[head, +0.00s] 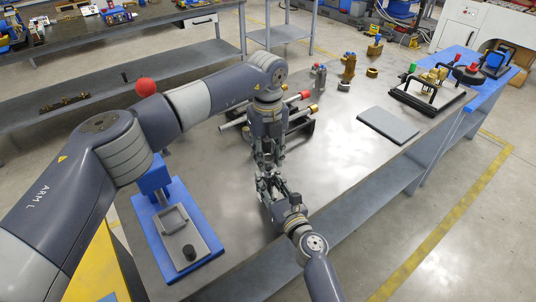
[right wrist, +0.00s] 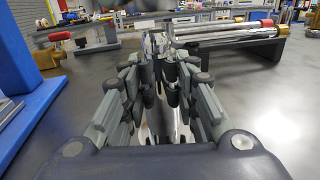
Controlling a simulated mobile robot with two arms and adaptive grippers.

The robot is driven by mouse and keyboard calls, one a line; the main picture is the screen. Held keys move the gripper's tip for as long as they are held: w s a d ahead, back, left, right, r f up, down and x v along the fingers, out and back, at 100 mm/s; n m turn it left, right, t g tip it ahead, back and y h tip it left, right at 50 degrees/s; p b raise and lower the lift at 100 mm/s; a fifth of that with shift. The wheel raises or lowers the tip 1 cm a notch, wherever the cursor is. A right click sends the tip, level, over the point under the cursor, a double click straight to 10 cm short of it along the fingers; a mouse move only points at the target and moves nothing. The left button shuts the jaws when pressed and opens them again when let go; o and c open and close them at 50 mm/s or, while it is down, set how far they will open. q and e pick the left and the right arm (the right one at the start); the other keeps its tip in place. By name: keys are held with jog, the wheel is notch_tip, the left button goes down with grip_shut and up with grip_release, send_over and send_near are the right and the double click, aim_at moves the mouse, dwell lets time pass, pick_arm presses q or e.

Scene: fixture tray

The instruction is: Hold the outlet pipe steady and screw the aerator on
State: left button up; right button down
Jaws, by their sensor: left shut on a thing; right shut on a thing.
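My left gripper (head: 265,156) points down over the table's near part, its fingers shut. The part in them, likely the aerator, is hidden by the fingers. My right gripper (head: 268,186) comes in from the lower right, just below the left one. In the right wrist view my right gripper (right wrist: 163,88) is shut around a shiny chrome piece (right wrist: 165,122), which looks like the outlet pipe. The left gripper's fingers show just beyond it. The two grippers are close together, and I cannot tell whether the parts touch or are threaded.
A rack of chrome tubes with red and brass ends (head: 304,95) stands just behind the grippers. A blue press-like fixture (head: 207,259) is at the left. A flat grey plate (head: 388,125) lies to the right, with a black tray (head: 424,101) beyond. The table between is clear.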

aim_at(268, 183)
pick_arm(q)
jog(key=shift+f, duration=0.8)
jog(key=shift+f, duration=0.6)
